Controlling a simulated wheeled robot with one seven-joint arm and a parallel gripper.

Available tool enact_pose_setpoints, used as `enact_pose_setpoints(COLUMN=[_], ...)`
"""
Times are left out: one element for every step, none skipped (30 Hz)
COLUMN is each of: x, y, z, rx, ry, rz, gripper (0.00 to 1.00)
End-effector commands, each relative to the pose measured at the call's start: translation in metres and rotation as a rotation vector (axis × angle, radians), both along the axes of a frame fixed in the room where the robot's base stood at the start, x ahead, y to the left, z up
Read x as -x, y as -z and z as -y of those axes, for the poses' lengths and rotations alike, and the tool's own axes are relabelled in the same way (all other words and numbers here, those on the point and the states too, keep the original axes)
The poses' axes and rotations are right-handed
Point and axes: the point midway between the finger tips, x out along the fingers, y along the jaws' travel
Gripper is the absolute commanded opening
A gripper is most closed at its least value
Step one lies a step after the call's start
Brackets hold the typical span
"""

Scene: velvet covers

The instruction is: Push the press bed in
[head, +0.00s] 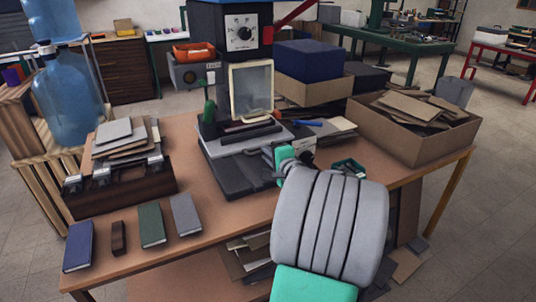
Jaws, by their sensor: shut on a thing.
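The press (240,60) stands at the back middle of the table, with a dial on its dark head. Its press bed (228,146), a light grey plate, sticks out toward me over a dark base (232,182). Dark flat pieces (250,134) lie on the bed. My gripper (276,163) is at the bed's front right edge, shut on the press bed there. The exact contact is small and partly hidden by my own wrist. A framed clear guard (251,90) stands upright above the bed.
A cardboard box of scraps (398,139) stands at the right. A dark wooden rack (128,185) with boards is at the left. Blue (78,247), green (151,225) and grey (185,214) books lie along the front edge. A blue block (313,60) sits on a box behind.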

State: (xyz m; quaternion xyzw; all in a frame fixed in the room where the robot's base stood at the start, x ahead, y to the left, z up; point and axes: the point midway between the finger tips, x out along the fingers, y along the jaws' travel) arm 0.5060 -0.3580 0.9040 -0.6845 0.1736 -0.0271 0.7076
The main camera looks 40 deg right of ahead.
Motion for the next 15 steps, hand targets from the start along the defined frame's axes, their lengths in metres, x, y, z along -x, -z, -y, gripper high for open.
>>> enact_pose_setpoints(x=[0.000,0.000,0.000,0.000,0.000,0.000,0.000,-0.002,-0.006,-0.009,-0.014,-0.022,-0.027,-0.031,-0.036], y=[0.000,0.000,0.000,0.000,0.000,0.000,0.000,0.000,0.000,-0.001,0.000,-0.001,-0.001,-0.001,-0.001], z=[0.000,0.000,0.000,0.000,0.000,0.000,0.000,0.000,0.001,0.003,0.004,0.006,0.008,0.009,0.010], rx=[-0.001,-0.001,-0.001,-0.001,-0.001,-0.001,0.000,0.000,-0.001,-0.001,-0.002,-0.001,-0.001,0.000,-0.002], ry=[0.000,0.000,0.000,0.000,0.000,0.000,0.000,-0.001,-0.002,-0.002,-0.003,-0.003,-0.003,-0.003,-0.003], rz=[-0.001,-0.001,-0.001,-0.001,-0.001,-0.001,-0.001,-0.001,-0.001,-0.001,-0.001,-0.001,-0.002,-0.001,0.000], gripper=[0.00,0.00,0.00,0.00,0.00,0.00,0.00,0.00,0.00,0.00,0.00,0.00,0.00,0.00,0.00])
